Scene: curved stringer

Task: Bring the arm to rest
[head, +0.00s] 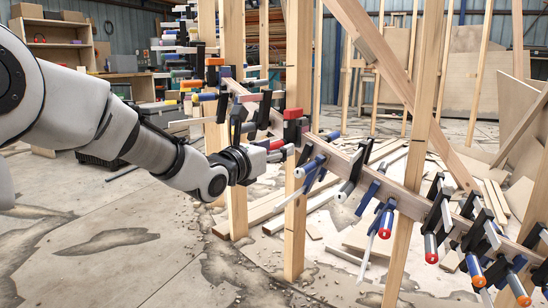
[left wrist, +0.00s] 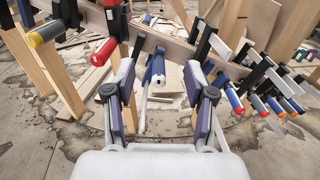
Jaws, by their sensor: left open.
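My left arm comes in from the left in the head view, reaching toward the curved wooden stringer (head: 400,197). My left gripper (head: 280,150) is beside a wooden post, near the clamps on the stringer. In the left wrist view the two fingers of this gripper (left wrist: 160,78) stand apart with nothing held between them. A clamp with a blue and white handle (left wrist: 158,72) shows beyond the gap; I cannot tell how close it is. The stringer (left wrist: 175,45) runs across behind it. My right gripper is not in view.
Several clamps with red, orange and blue ends (head: 386,222) stick out from the stringer. Upright wooden posts (head: 295,235) stand close to the gripper. Loose boards (head: 300,212) lie on the floor. A shelf (head: 60,45) stands at back left. The concrete floor at front left is clear.

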